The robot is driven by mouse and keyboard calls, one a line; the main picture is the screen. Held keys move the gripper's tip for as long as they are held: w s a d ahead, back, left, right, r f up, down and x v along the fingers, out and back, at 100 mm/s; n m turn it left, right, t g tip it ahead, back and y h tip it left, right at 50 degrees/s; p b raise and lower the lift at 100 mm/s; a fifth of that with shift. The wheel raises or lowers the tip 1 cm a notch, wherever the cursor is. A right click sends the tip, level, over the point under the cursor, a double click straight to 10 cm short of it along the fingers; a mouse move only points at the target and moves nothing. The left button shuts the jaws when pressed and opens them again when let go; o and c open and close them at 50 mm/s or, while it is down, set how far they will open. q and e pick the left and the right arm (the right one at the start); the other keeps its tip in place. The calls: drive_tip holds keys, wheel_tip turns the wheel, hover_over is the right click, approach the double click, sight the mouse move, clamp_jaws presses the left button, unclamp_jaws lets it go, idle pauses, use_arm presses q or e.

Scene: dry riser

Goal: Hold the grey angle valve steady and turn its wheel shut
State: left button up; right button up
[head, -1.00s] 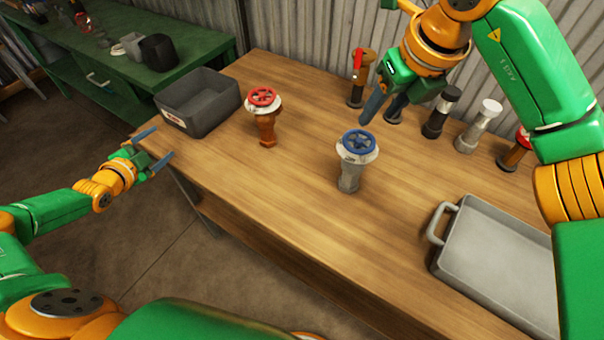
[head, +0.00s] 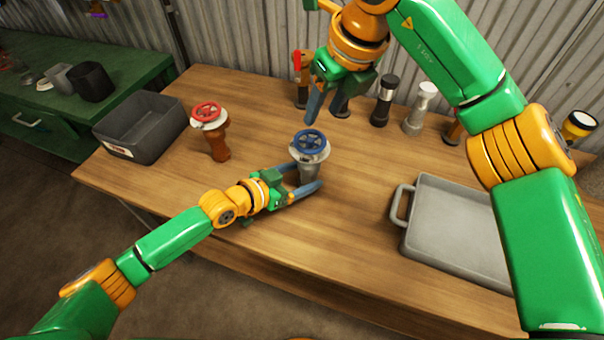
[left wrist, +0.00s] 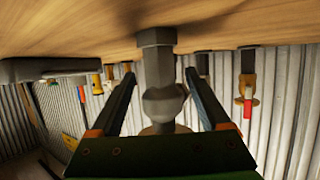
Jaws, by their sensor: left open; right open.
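The grey angle valve (head: 309,172) stands upright on the wooden table with a blue wheel (head: 310,141) on top. My left gripper (head: 311,176) is low over the table with its open fingers on either side of the valve's body. In the left wrist view, which appears upside down, the grey valve body (left wrist: 158,70) lies between the two fingers, with a visible gap to each. My right gripper (head: 327,108) is above and behind the valve, pointing down near the wheel. It is open and holds nothing; its fingers partly overlap in the view.
A brown valve with a red wheel (head: 208,111) stands to the left. A dark grey bin (head: 140,142) is at the far left. A grey tray (head: 460,235) lies at the right. Several fittings, including a black-topped one (head: 383,101), line the back edge.

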use_arm(q)
drive_tip(key=shift+x, duration=1.5)
drive_tip(key=shift+a, duration=0.1)
drive_tip(key=shift+c, duration=0.9)
clamp_jaws()
